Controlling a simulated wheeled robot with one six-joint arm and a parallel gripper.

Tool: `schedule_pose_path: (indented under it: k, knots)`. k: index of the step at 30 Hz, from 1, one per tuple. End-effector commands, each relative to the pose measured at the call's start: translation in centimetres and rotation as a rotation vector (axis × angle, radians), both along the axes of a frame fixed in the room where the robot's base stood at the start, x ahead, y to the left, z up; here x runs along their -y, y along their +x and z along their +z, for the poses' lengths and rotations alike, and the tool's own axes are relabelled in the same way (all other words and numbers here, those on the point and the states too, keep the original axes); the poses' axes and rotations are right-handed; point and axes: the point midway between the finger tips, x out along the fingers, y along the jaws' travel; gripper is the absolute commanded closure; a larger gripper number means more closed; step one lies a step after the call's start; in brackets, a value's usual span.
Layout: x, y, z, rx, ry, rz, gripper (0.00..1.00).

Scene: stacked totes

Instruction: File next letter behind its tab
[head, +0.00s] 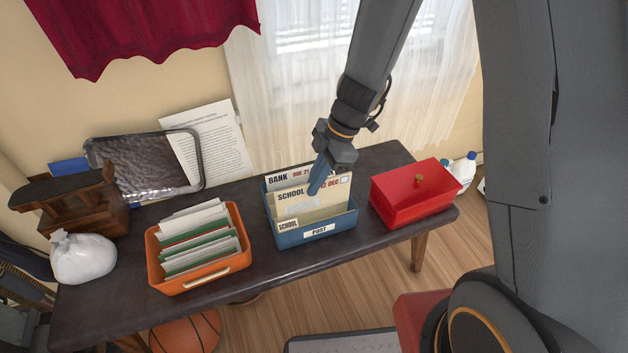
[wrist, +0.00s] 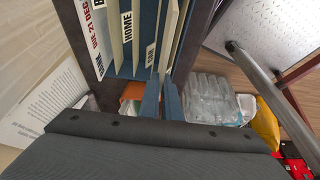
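The blue tote (head: 285,240) labelled POST stands on the dark table and holds upright dividers and letters. A cream letter marked SCHOOL, 22 DEC (head: 325,203) stands in it, its upper part above the rim. My gripper (head: 318,180) points down at the letter's top edge, its blue fingers closed about a thin cream sheet in the wrist view (wrist: 162,100). A small SCHOOL tab (head: 288,225) shows in front of the letter's lower left. A BANK letter (head: 278,180) stands behind. The HOME tab (wrist: 127,27) shows in the wrist view. The letter's lower edge is hidden.
An orange tote (head: 200,284) with several papers stands left of the blue tote. A red box (head: 415,193) with a knob stands close on the right. A white bag (head: 83,257), metal tray (head: 145,165) and leaning paper (head: 205,140) occupy the left and back.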

Motion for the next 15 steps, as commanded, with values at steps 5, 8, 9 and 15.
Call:
schedule_pose_path:
  k: [5, 8, 9, 15]
  knots:
    - [0.0, 0.1, -1.7, 0.0, 0.0, 0.001, 1.0]
    - [0.0, 0.1, -2.5, 0.001, 0.0, 0.001, 1.0]
    - [0.0, 0.1, -2.8, 0.001, 0.0, 0.001, 1.0]
    - [0.0, 0.1, -4.1, 0.0, 0.0, 0.0, 1.0]
